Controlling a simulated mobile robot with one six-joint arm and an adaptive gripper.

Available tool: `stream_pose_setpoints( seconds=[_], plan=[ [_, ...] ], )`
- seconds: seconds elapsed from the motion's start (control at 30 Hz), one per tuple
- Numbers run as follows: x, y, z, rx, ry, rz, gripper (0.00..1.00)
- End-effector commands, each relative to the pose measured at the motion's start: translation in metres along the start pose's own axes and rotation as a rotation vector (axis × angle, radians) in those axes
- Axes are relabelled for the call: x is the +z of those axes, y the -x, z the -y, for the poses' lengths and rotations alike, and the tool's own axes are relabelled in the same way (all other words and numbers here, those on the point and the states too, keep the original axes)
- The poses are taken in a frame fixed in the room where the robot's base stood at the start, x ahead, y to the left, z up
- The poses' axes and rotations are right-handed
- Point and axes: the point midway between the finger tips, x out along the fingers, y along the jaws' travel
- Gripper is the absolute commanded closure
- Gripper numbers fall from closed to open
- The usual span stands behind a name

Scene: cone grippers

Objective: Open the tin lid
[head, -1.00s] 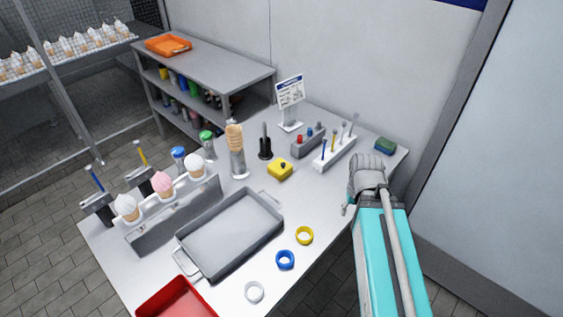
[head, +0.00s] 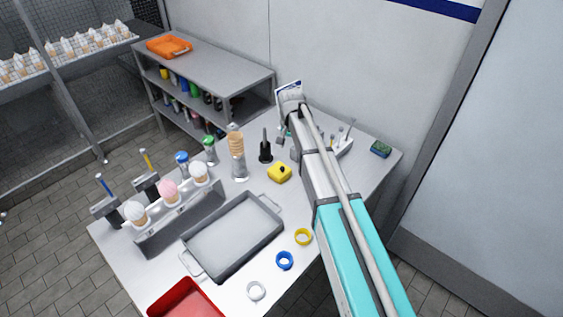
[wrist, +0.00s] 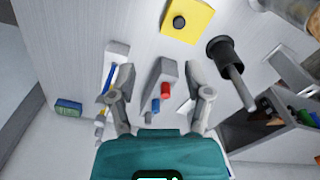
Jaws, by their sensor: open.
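The yellow tin (head: 279,173) is a small square box with a dark round knob on its top. It sits mid-table, behind the grey tray, and looks closed. In the wrist view the tin (wrist: 187,22) lies at the top, beyond my fingertips and slightly to the right. My gripper (wrist: 159,72) is open and empty, with a finger on each side of the view. Between the fingers I see a grey block (wrist: 158,76) with red and blue pegs. In the head view my gripper (head: 284,136) is at the table's back, mostly hidden by my arm.
A black holder (head: 265,150) with an upright rod and a stacked-cone holder (head: 238,165) stand left of the tin. A grey tray (head: 234,235), a red tray (head: 184,302) and coloured rings (head: 303,236) lie in front. A sign (head: 289,87) stands behind my arm.

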Motion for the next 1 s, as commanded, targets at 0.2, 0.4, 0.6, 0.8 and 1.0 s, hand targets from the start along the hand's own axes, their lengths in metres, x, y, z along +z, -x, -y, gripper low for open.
stream_pose_setpoints(
  seconds=[0.2, 0.4, 0.6, 0.8, 1.0],
  plan=[
    [-0.012, 0.007, 0.032, 0.0, -0.023, 0.0, 0.36],
    [-0.011, 0.006, 0.032, 0.0, -0.025, 0.0, 0.36],
    [-0.011, 0.006, 0.032, 0.0, -0.023, 0.0, 0.36],
    [-0.011, 0.001, 0.032, 0.0, -0.023, 0.0, 0.36],
    [-0.011, -0.011, 0.033, 0.0, -0.022, 0.0, 0.36]
  ],
)
